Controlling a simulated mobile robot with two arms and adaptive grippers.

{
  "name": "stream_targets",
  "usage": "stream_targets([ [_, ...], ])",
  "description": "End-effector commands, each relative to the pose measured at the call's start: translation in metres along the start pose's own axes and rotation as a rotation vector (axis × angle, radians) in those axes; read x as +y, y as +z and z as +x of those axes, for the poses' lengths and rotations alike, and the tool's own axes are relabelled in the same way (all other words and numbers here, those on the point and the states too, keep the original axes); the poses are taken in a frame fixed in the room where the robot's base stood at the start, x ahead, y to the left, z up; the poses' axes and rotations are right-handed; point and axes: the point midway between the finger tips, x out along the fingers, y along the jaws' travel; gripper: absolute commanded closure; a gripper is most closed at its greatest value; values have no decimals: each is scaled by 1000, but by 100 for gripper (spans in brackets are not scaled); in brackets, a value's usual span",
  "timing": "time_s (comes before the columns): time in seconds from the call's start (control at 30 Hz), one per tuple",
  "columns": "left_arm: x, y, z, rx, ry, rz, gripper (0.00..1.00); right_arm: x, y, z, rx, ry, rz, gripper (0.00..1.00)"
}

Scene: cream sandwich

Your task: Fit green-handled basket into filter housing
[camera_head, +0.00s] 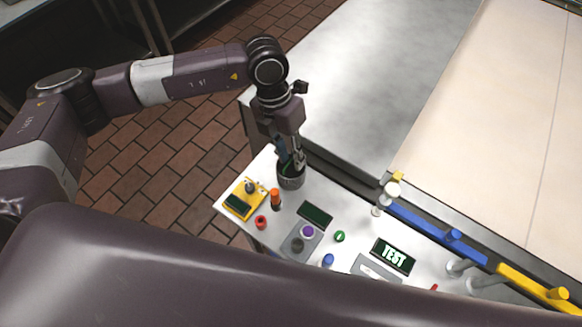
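A dark, round, cup-like holder (291,182), which looks like the filter housing, stands at the back left of the white control panel. My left gripper (292,163) points down into its mouth. A little green shows at the mouth beside the fingers; it may be the green handle of the basket, but the basket itself is not clearly visible. The fingers are small and partly hidden, so I cannot tell whether they are shut on it. My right gripper is out of view.
The control panel (284,221) holds a yellow box (242,202), an orange-topped post (276,199), several buttons and a "TEST" display (393,256). Blue (425,226) and yellow (535,288) bars line the conveyor's near edge. A bare metal surface (350,80) lies behind.

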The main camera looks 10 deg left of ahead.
Motion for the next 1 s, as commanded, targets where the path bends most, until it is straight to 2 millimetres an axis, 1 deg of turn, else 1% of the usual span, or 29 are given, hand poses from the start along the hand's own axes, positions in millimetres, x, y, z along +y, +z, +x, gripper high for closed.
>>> stream_targets([
  [0.17, 0, 0, 1, 0, 0, 0, 76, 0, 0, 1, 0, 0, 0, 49],
  [0.3, 0, 0, 0, 0, 0, 0, 91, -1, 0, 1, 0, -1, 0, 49],
  [0.4, 0, 0, 0, 0, 0, 0, 100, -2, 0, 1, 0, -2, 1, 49],
  [0.67, 0, 0, 0, 0, 0, 0, 100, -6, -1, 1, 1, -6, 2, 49],
  [1.0, 0, 0, -1, -2, 0, 0, 100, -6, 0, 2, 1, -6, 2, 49],
])
